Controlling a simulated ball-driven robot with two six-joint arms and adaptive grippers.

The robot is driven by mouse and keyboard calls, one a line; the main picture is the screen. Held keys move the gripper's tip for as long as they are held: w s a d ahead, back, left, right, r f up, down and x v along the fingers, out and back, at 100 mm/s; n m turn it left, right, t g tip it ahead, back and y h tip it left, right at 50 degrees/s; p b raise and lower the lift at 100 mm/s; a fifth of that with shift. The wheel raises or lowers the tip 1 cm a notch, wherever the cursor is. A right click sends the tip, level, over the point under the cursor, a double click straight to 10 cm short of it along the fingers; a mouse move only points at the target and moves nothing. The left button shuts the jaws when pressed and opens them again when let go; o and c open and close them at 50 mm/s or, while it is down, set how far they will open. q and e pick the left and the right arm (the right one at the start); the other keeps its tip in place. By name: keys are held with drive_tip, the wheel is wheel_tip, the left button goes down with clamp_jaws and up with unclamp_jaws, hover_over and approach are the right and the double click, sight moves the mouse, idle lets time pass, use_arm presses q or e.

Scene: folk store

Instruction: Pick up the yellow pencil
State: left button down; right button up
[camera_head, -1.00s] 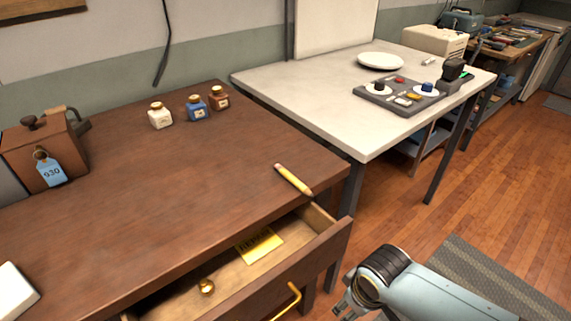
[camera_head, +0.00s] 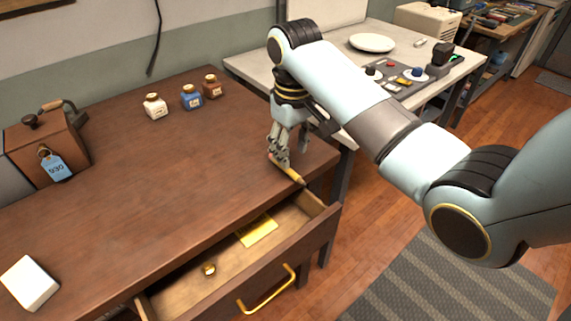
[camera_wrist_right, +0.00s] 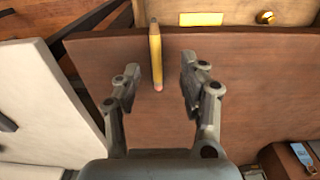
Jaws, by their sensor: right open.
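The yellow pencil (camera_head: 289,172) lies on the brown wooden desk near its right end, by the front edge above the open drawer. My right gripper (camera_head: 279,158) points down over the pencil's far end and hides part of it. In the right wrist view the pencil (camera_wrist_right: 156,55) shows between the two spread fingers of the right gripper (camera_wrist_right: 157,80), with a gap on each side. Its pink eraser end lies toward the gripper's palm. The right gripper is open and holds nothing. My left gripper does not show.
The desk's open drawer (camera_head: 281,268) holds a yellow card (camera_head: 257,231) and a small brass object (camera_head: 209,269). Ink bottles (camera_head: 191,97) stand at the back. A wooden box (camera_head: 45,148) stands at left, a white block (camera_head: 30,283) in front. A white table (camera_head: 335,47) adjoins at right.

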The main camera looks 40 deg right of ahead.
sight(293, 175)
wheel_tip(293, 175, up, 3)
drive_tip(key=w, duration=0.3)
wheel_tip(293, 175, down, 5)
drive_tip(key=shift+d+r, duration=0.15)
drive_tip(key=shift+r, duration=0.05)
drive_tip(key=f, duration=0.5)
drive_tip(key=shift+s+d+f, duration=0.15)
drive_tip(key=shift+s+d, duration=0.05)
drive_tip(key=shift+c, duration=0.2)
clamp_jaws()
